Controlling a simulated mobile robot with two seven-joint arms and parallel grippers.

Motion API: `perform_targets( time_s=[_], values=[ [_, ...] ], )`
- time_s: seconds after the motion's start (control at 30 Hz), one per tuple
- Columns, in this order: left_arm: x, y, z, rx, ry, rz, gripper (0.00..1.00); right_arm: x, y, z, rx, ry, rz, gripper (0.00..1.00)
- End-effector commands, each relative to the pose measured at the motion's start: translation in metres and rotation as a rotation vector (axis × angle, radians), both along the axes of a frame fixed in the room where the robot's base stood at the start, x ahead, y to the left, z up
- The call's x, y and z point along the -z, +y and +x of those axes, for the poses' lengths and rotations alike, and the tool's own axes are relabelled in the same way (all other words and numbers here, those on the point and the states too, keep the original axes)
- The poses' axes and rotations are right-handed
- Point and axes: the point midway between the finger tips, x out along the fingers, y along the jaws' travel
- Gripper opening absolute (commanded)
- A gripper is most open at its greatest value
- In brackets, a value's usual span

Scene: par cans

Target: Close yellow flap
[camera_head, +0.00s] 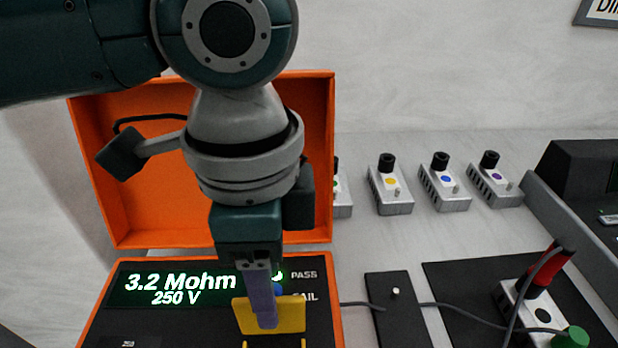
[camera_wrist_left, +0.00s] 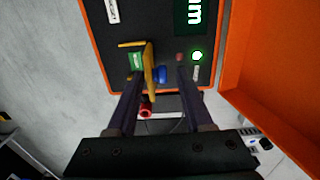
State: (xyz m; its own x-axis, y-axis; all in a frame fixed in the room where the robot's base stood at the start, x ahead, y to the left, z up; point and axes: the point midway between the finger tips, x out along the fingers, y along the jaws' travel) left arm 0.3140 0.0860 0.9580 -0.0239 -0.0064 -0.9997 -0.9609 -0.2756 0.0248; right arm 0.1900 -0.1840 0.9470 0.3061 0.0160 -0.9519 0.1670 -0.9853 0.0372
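The yellow flap (camera_head: 292,316) stands raised on the front panel of the orange tester, partly covered by my left gripper in the head view. In the left wrist view the flap (camera_wrist_left: 149,66) shows nearly edge-on, beside a green block (camera_wrist_left: 136,61) and a blue button (camera_wrist_left: 160,74). My left gripper (camera_head: 263,312) points down at the flap. Its fingers (camera_wrist_left: 160,72) are apart in the wrist view, with the flap between them, closer to the left finger; I cannot tell whether that finger touches it. My right gripper is not in view.
The tester's open orange lid (camera_head: 110,200) rises behind my arm. Its display (camera_head: 170,287) reads 3.2 Mohm, 250 V. Several small modules (camera_head: 390,190) stand on the bench to the right. A cable (camera_head: 455,309) runs from the tester to a black board (camera_head: 490,285).

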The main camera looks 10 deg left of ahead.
Motion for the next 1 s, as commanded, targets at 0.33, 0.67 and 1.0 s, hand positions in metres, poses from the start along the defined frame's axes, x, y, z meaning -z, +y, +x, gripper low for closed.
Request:
perform_targets(
  time_s=[0.33,0.67,1.0],
  values=[
    [-0.0004,0.0,0.0,0.0,0.0,0.0,0.11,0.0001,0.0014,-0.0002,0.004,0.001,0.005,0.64],
    [-0.0005,0.0,0.0001,0.0,-0.001,0.0,0.0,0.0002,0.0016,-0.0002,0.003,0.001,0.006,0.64],
    [-0.0009,0.0,-0.0002,0.001,-0.007,0.002,0.0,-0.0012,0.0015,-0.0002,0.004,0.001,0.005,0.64]
  ],
)
